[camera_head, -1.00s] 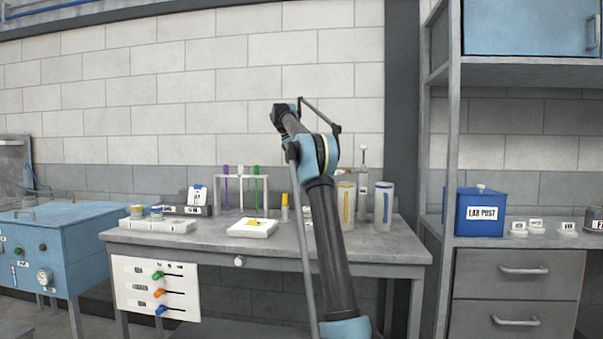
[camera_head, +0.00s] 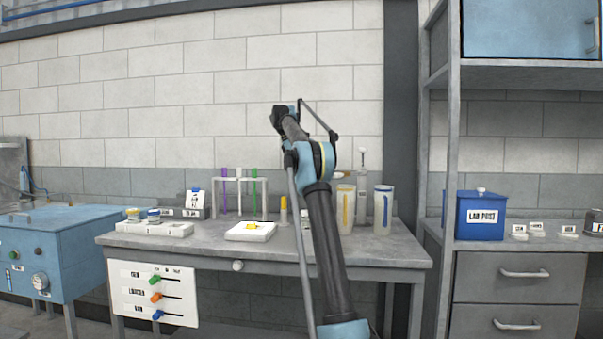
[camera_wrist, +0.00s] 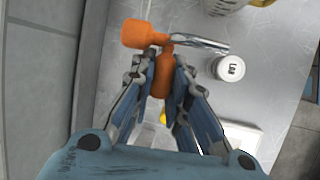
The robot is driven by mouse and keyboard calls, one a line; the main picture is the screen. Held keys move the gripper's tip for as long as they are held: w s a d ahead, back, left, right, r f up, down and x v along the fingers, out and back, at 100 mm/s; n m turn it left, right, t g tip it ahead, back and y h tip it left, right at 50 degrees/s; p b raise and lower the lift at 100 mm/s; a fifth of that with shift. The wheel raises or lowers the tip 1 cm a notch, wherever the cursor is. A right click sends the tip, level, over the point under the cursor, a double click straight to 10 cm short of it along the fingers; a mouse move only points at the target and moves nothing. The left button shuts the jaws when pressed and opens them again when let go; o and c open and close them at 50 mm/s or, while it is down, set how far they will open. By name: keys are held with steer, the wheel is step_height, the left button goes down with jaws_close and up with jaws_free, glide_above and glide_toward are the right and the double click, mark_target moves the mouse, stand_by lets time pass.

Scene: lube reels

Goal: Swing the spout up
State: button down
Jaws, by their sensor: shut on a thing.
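In the wrist view, my gripper (camera_wrist: 165,62) is closed around an orange grip (camera_wrist: 164,82) that runs down between its fingers. Beyond the fingertips, at the upper left, is a rounded orange piece (camera_wrist: 135,34). A shiny metal spout (camera_wrist: 200,43) points right from the orange parts. I cannot tell how the orange pieces join, as the fingers partly cover them. In the head view, my arm hides the gripper and most of what it holds.
In the wrist view, a white round labelled container (camera_wrist: 229,68) stands right of the spout. In the head view, two tall canisters (camera_head: 382,210) stand right of my arm on the grey workbench (camera_head: 200,245). A tube rack (camera_head: 240,180) and a white tray (camera_head: 250,231) stand left.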

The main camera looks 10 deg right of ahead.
steer(key=c, duration=1.5)
jaws_free()
steer(key=shift+w+d, duration=0.1)
steer(key=shift+d, duration=0.05)
steer(key=shift+c, duration=0.2)
steer(key=shift+r, duration=0.15)
steer(key=s+a+r, duration=0.2)
steer(key=a+r, duration=0.2)
steer(key=a, duration=1)
steer(key=shift+s+r, duration=0.15)
